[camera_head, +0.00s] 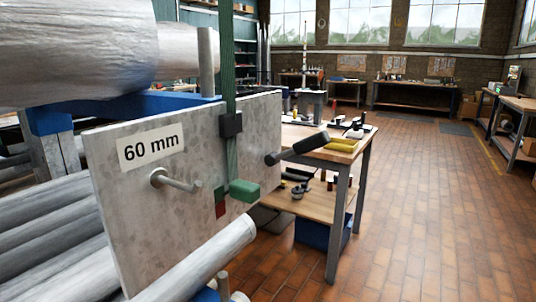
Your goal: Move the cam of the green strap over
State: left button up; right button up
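A green strap (229,60) hangs down from the top of the view in front of a grey speckled plate (115,215). A dark block (231,125) sits around the strap near the plate's top edge. I cannot tell how the cam is latched. Neither of my grippers is in view.
The plate bears a "60 mm" label (151,147), a metal peg (175,181) and a black-handled lever (298,149) pointing right. Large metal cylinders (75,50) lie on a blue frame (150,104). A wooden workbench (318,191) stands behind; the tiled floor at right is open.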

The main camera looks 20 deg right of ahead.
aim_at(320, 139)
jog(key=u, duration=1)
jog(key=k, duration=1)
jog(key=z, duration=1.25)
jog(key=i, duration=0.5)
jog(key=u, duration=2.25)
jog(key=k, duration=1.15)
jog(key=z, duration=1.35)
jog(key=i, duration=0.5)
